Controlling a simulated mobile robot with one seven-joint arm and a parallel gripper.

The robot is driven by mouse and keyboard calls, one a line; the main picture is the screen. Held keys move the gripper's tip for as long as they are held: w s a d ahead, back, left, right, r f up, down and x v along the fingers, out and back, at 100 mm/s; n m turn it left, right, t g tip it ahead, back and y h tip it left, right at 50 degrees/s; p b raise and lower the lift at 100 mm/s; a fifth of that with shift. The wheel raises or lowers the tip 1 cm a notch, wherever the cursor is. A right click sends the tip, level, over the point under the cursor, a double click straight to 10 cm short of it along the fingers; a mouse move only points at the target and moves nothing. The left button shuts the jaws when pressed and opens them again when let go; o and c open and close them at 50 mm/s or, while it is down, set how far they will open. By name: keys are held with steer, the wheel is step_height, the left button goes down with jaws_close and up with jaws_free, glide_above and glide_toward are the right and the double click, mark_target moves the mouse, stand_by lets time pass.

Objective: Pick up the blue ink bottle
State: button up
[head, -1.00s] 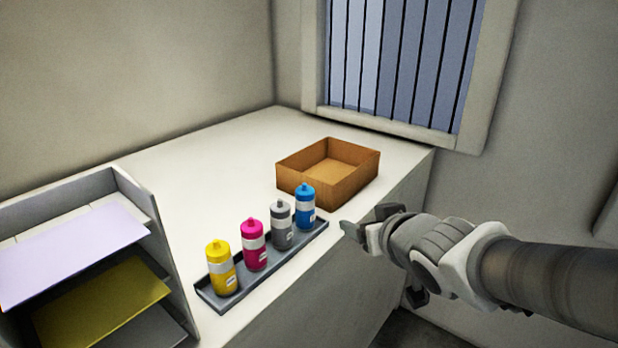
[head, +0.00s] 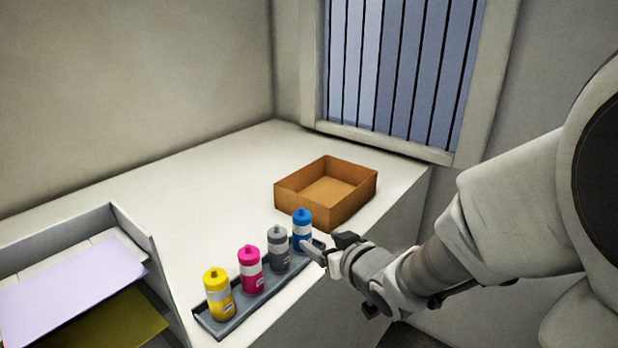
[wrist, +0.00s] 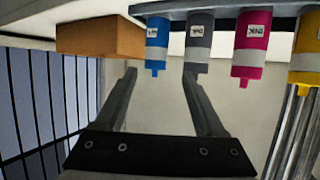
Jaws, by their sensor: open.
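The blue ink bottle (head: 302,226) stands upright at the far right end of a grey tray (head: 225,326), in a row with a grey bottle (head: 278,252), a magenta bottle (head: 251,270) and a yellow bottle (head: 218,293). My gripper (head: 318,250) is low at the tray's right end, beside the blue bottle. In the wrist view, which looks upside down, my gripper (wrist: 160,72) is open and empty. The blue bottle (wrist: 157,38) there shows between the lines of the two fingers, just beyond their tips. I cannot tell whether a finger touches it.
An open brown box (head: 325,195) stands on the white table (head: 190,185) behind the blue bottle. A grey paper rack (head: 130,232) with coloured sheets stands at the left. The table's middle is clear. A barred window (head: 390,70) is at the back.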

mark_target(306, 227)
steer(key=p+x, duration=0.1)
steer(key=x, duration=0.5)
steer(key=shift+w+f+p, duration=0.1)
steer(key=shift+w+p, duration=0.15)
steer(key=shift+p, duration=0.05)
steer(key=shift+p+x, duration=0.55)
steer(key=shift+x, duration=2.8)
steer(key=shift+w+d, duration=0.15)
steer(key=shift+d, duration=0.1)
steer(key=shift+c, duration=0.4)
jaws_close()
steer(key=shift+r, duration=0.35)
